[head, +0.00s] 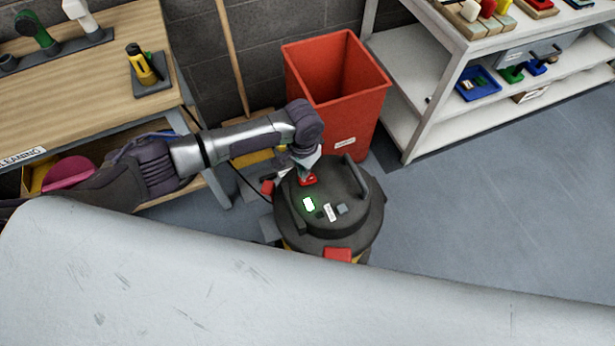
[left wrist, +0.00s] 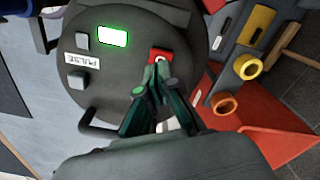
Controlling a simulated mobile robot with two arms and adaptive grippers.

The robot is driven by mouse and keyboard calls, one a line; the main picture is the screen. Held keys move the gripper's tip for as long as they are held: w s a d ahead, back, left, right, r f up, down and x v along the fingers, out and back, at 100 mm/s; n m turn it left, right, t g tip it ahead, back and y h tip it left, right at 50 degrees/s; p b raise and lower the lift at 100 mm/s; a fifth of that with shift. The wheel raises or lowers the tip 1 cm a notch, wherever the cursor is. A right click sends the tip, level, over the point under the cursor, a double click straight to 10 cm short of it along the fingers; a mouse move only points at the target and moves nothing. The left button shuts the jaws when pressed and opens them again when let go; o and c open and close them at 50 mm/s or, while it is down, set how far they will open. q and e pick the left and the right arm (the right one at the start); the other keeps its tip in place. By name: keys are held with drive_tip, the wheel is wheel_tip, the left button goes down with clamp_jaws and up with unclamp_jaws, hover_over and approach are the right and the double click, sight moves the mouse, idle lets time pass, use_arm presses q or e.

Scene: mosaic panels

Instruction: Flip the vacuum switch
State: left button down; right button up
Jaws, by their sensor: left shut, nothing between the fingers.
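The vacuum (head: 336,222) is a round dark canister with a carry handle, standing on the floor below centre in the head view. Its lid carries a green-lit panel (head: 309,204), a white label and a red switch (head: 307,180). In the left wrist view the lit panel (left wrist: 112,37), grey buttons and red switch (left wrist: 159,55) show on the lid (left wrist: 122,75). My left gripper (left wrist: 158,68) is shut and empty, its fingertips at the red switch's near edge. Whether they touch it I cannot tell. My right gripper is not in view.
A red bin (head: 335,75) stands just behind the vacuum. A wooden workbench (head: 80,70) is at the left and a white shelf unit (head: 420,120) at the right. Clear floor (head: 480,200) lies to the right. A pale surface fills the foreground.

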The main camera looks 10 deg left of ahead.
sight(304, 181)
use_arm(q)
drive_tip(key=shift+f+b, duration=0.95)
drive_tip(key=shift+f, duration=0.75)
idle(0.8)
wheel_tip(304, 181, up, 7)
drive_tip(key=p, duration=0.8)
drive_tip(key=shift+r, duration=0.1)
drive_tip(key=shift+s, duration=0.1)
idle(0.4)
